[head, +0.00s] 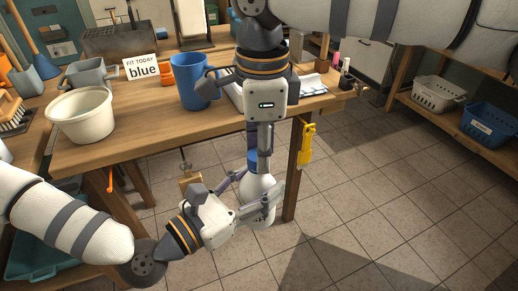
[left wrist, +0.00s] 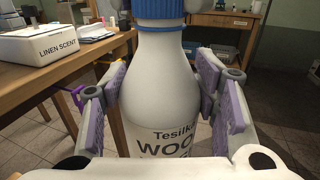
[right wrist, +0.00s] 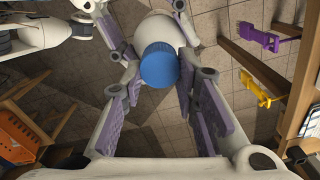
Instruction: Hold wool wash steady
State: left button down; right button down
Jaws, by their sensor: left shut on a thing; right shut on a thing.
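The wool wash is a white bottle (head: 258,188) with a blue cap (head: 253,160), held upright in the air in front of the table edge. In the left wrist view the bottle (left wrist: 160,75) shows a label reading "WOO", its lower part cut off. My left gripper (head: 262,203) is shut on the bottle's body from the side, one finger on each side. My right gripper (head: 256,168) comes down from above, shut on the bottle at its blue cap (right wrist: 160,66). The exact contact at the cap is partly hidden by the fingers.
The wooden table (head: 130,142) behind the bottle carries a white tub (head: 82,118), a blue pitcher (head: 190,85) and a sign (head: 141,68). A yellow clip-like item (head: 307,143) hangs at the table's edge. Baskets (head: 437,95) sit on a shelf at right. The tiled floor between is clear.

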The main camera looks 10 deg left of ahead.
pick_arm(q)
jog(key=shift+s+d+r, duration=0.15)
jog(key=shift+s+d, duration=0.1)
jog(key=shift+d, duration=0.05)
pick_arm(e)
jog(key=n, duration=0.6)
jog(key=shift+w+a+r+n, duration=0.15)
jog(key=shift+w+a+n, duration=0.1)
jog(key=shift+n, duration=0.05)
jog(key=n, duration=0.4)
pick_arm(q)
jog(key=shift+w+a, duration=0.1)
pick_arm(e)
jog(key=shift+r, duration=0.1)
jog(key=shift+r, duration=1)
pick_arm(q)
jog(key=shift+w+a, duration=0.1)
